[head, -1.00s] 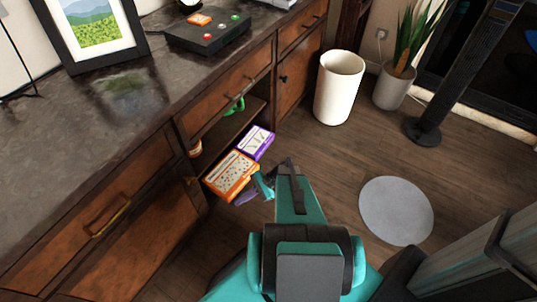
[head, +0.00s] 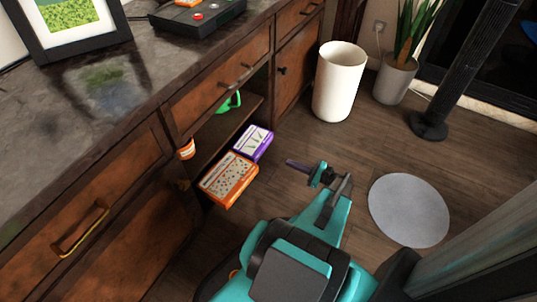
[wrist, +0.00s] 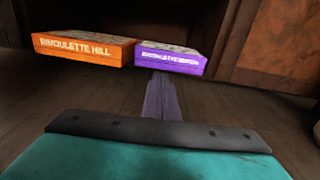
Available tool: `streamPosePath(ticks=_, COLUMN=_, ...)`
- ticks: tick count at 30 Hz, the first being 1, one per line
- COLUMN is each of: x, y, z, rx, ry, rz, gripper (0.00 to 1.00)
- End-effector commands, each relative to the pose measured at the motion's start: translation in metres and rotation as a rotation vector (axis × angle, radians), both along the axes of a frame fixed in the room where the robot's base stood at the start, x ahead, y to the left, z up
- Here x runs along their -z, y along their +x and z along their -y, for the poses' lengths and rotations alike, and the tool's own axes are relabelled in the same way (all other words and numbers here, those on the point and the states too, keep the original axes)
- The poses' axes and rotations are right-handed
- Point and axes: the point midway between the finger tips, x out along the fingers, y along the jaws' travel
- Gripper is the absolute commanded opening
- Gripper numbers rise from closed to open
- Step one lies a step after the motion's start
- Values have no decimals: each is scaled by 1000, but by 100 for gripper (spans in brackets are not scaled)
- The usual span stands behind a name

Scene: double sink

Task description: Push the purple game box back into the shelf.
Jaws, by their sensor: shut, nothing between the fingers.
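The purple game box (head: 254,143) lies flat in the open shelf bay of the cabinet, its front end sticking out past the shelf edge. In the wrist view the purple box (wrist: 171,58) shows its spine facing me, right of an orange game box (wrist: 83,49). My gripper (head: 290,163) is shut and empty, out over the floor to the right of the boxes and apart from them. In the wrist view my gripper's shut fingers (wrist: 161,82) point forward, just below the purple box's spine in the picture.
The orange box (head: 229,179) also sticks out of the shelf, beside the purple one. A green item (head: 231,102) and a small orange-and-white jar (head: 187,149) are inside the bay.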

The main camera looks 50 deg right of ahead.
Motion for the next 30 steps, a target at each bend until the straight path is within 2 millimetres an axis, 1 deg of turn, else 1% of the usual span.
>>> streamPosePath(ticks=1, x=4, y=-5, z=8, rx=18, ry=8, rz=8, gripper=0)
streamPosePath(ticks=4, x=3, y=-10, z=16, rx=38, ry=18, rz=19, gripper=0)
streamPosePath(ticks=17, x=2, y=-10, z=16, rx=41, ry=20, rz=21, gripper=0)
streamPosePath(ticks=23, x=3, y=-1, z=14, rx=39, ry=19, rz=21, gripper=0)
streamPosePath(ticks=30, x=3, y=24, z=8, rx=39, ry=19, rz=21, gripper=0)
